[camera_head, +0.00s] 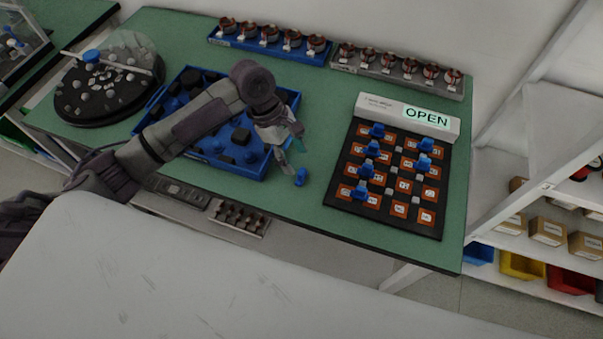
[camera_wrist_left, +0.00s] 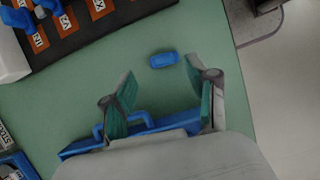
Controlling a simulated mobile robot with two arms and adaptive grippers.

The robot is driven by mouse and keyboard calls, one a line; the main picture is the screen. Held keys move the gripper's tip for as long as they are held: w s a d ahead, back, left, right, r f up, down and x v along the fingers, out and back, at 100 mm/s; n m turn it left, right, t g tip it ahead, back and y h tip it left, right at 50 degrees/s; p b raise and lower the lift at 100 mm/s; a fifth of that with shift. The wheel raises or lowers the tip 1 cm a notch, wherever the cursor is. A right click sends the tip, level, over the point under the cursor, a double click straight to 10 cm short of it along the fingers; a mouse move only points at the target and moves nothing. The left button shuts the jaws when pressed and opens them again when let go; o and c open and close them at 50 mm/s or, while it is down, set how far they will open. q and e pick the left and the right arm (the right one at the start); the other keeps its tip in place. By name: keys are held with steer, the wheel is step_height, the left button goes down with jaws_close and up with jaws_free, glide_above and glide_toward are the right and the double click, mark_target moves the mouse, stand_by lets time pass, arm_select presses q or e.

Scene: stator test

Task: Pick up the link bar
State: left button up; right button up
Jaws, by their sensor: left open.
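A small blue piece, which I take to be the link bar (camera_head: 300,177), lies on the green table between the blue tray and the black board. In the left wrist view the link bar (camera_wrist_left: 163,60) lies flat, just beyond the fingertips and roughly between their lines. My left gripper (camera_head: 290,150) is open and points down over the table close to the link bar. In the left wrist view both fingers of the left gripper (camera_wrist_left: 160,74) are apart with nothing between them. The right gripper is not in view.
A blue tray (camera_head: 262,172) with dark parts lies under my left arm. The black board (camera_head: 335,190) to the right holds several upright blue pieces, with an OPEN sign (camera_head: 426,117) behind it. Racks of stators (camera_head: 290,48) line the back. The table around the link bar is clear.

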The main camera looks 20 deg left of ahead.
mark_target(301, 171)
arm_select(q)
steer(key=shift+s+p+x, duration=0.2)
steer(key=shift+p+x, duration=0.2)
steer(key=shift+x, duration=2.4)
jaws_close()
